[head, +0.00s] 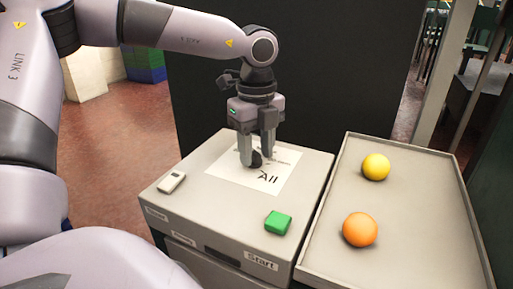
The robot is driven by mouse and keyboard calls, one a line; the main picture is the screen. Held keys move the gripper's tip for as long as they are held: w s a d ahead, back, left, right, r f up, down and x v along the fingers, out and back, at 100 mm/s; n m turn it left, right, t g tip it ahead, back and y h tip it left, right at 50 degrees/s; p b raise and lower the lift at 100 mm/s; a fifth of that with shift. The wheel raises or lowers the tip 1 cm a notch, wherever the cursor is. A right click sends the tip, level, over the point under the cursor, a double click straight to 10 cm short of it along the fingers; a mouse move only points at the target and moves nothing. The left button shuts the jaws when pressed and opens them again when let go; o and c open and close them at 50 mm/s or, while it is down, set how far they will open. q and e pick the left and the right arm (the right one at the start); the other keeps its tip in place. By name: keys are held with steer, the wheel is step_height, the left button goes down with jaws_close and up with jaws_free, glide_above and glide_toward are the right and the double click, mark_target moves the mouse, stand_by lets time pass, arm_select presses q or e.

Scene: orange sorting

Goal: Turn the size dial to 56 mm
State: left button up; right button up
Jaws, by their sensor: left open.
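The size dial (256,159) is a small dark knob on a white label sheet (222,171) on top of the grey machine box (318,172). "All" is readable on the sheet in front of the dial; the other markings are too small or hidden behind my fingers. My left gripper (256,160) points down over the dial, fingers open, with the fingertips at about the dial's height. The fingers partly cover the dial, so its pointer direction and any contact cannot be told. My right gripper is not in view.
A green button (278,222) and a white switch (172,182) sit on the box's top, with a "Start" label (261,261) on its front edge. A grey tray (415,148) on the right holds a yellow ball (376,167) and an orange (360,229). A black panel (330,70) stands behind.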

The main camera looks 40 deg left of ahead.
arm_select(q)
steer(key=shift+f, duration=0.1)
jaws_close()
